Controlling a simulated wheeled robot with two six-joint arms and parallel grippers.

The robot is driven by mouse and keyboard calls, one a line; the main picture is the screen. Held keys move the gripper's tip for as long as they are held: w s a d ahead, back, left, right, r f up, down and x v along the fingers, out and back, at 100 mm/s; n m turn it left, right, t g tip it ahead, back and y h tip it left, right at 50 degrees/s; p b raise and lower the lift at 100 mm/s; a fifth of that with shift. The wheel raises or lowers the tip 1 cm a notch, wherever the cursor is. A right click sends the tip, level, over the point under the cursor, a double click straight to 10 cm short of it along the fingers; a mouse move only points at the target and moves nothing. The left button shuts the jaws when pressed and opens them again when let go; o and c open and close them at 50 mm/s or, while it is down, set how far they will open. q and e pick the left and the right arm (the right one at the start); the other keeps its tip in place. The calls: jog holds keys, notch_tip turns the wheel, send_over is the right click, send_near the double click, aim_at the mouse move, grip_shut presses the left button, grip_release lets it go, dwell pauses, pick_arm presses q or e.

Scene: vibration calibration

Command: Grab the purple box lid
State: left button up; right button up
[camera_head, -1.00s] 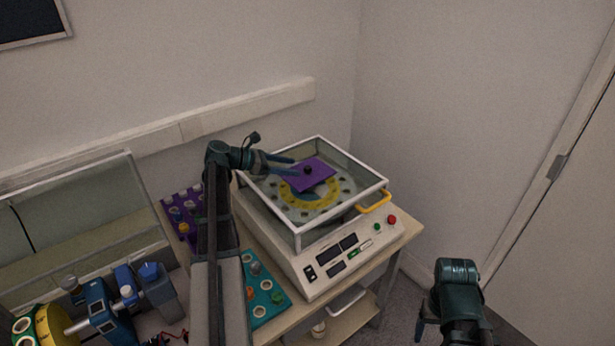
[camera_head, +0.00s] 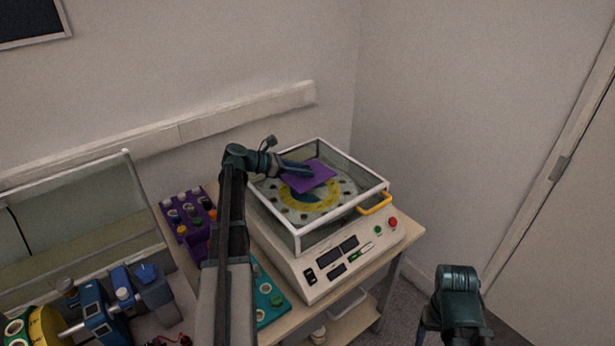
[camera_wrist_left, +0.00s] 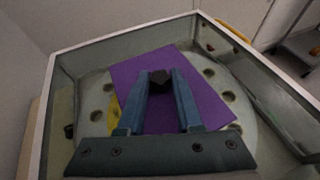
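The purple box lid (camera_head: 318,178) is a flat square plate inside the glass-walled tray of the white machine. In the left wrist view the purple lid (camera_wrist_left: 205,95) lies flat with a black knob (camera_wrist_left: 160,78) on top. My left gripper (camera_head: 308,171) is over the lid. In the left wrist view the left gripper's fingertips (camera_wrist_left: 161,74) stand on both sides of the knob with little gap; whether they press on it I cannot tell. My right gripper (camera_head: 430,328) hangs at the lower right, away from the machine; its fingers are mostly hidden.
The tray's white rim (camera_head: 340,219) surrounds the lid, with a yellow handle (camera_head: 375,204) at its right. A yellow ring (camera_head: 297,205) lies under the lid. A purple rack (camera_head: 184,215) and a teal rack (camera_head: 270,301) stand left of the machine.

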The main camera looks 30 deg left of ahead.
pick_arm(q)
grip_shut()
jog(key=shift+r, duration=0.1)
notch_tip(320, 180, up, 3)
jog(key=p, duration=0.3)
jog(key=shift+r+p, duration=0.3)
jog(key=shift+p, duration=0.15)
jog(key=s+d, duration=0.3)
jog(key=s, duration=0.1)
jog(key=s+d, duration=0.3)
jog(key=s, duration=0.1)
jog(key=s+d+r+p, duration=0.1)
jog(key=s+d, duration=0.2)
jog(key=s, duration=0.2)
jog(key=shift+d+r, duration=0.1)
jog(key=shift+d, duration=0.05)
